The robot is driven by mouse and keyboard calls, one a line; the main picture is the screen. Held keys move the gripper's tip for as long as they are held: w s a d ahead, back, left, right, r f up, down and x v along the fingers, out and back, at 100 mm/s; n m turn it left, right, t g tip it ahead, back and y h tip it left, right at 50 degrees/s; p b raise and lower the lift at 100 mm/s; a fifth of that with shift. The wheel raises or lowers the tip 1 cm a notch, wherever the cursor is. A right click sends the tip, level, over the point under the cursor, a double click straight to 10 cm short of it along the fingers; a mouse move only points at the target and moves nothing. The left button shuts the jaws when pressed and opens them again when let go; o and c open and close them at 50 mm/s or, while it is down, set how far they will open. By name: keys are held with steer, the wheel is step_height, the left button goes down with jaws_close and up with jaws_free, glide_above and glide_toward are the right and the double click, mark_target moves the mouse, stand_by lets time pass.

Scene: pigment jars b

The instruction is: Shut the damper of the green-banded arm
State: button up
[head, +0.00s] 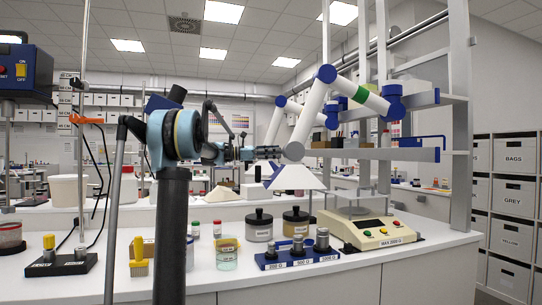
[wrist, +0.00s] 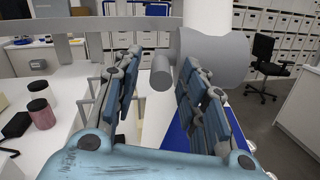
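The green-banded arm is a white jointed extraction tube with blue joints; its green band (head: 361,93) shows in the head view, upper right of centre. A white hood (head: 295,178) hangs at its lower end, below a light grey collar (head: 294,151). My gripper (head: 274,152) is at the left side of this collar. In the wrist view my gripper (wrist: 161,62) is open, with a short grey stub (wrist: 159,78) between its fingers. The stub sticks out from a large grey cylinder (wrist: 215,57). I cannot tell whether the fingers touch it, or the damper's position.
Below the hood are a cream balance (head: 371,232), a blue weight rack (head: 297,256) and lidded jars (head: 259,225). A grey metal frame (head: 460,120) with shelves stands at the right. Another white jointed arm (head: 274,125) hangs behind.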

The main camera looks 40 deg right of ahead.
steer(key=v, duration=1.2)
stand_by(0.3)
